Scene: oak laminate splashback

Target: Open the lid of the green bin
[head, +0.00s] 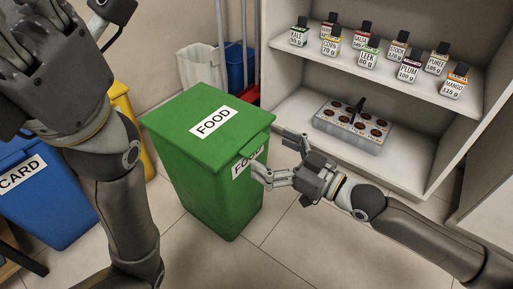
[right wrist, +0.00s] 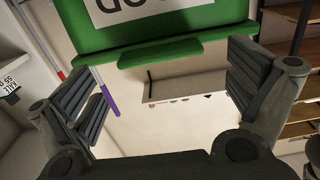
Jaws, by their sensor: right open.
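The green bin (head: 213,180) stands on the floor in the middle of the head view. Its lid (head: 178,116) is shut, with a FOOD label on top and a lip (head: 253,145) at the front edge. The lid also shows at the top of the right wrist view (right wrist: 232,14), with its lip (right wrist: 160,53) between my fingers. My right gripper (head: 268,153) is open and empty at the bin's front, close to the lip; I cannot tell whether it touches. My left gripper (head: 108,20) is raised at the upper left, its fingers partly cut off by the frame.
A blue CARD bin (head: 45,205) and a yellow bin (head: 125,102) stand to the left, partly behind my left arm. A white shelf unit (head: 420,85) at the right holds small labelled jars and a grey tray (head: 345,139). Tiled floor is clear before the green bin.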

